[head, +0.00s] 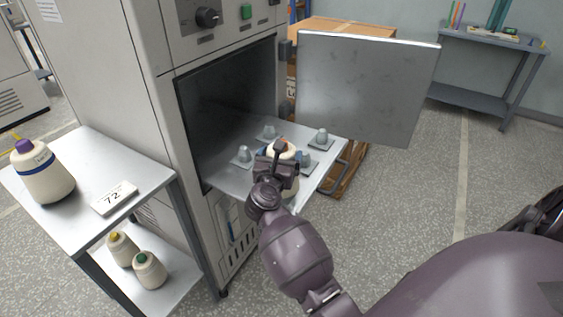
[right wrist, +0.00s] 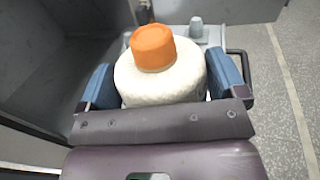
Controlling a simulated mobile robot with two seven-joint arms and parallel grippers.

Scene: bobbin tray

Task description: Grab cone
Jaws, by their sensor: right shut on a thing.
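A white yarn cone (right wrist: 160,88) with an orange tip (right wrist: 153,46) sits between the blue pads of my right gripper (right wrist: 163,80) in the right wrist view. The pads press on both sides of it. In the head view my right gripper (head: 277,157) is over the pulled-out tray (head: 226,178) and hides most of the cone. Whether the cone's base touches the tray is hidden. My left gripper is not in view.
Several grey pegs, one at the tray's right (head: 321,138), stand empty around the gripper. The cabinet door (head: 365,88) is open behind the tray. A side table (head: 75,218) at left holds a purple-tipped cone (head: 43,175) and a "72" card (head: 114,198); two cones stand on its lower shelf (head: 181,277).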

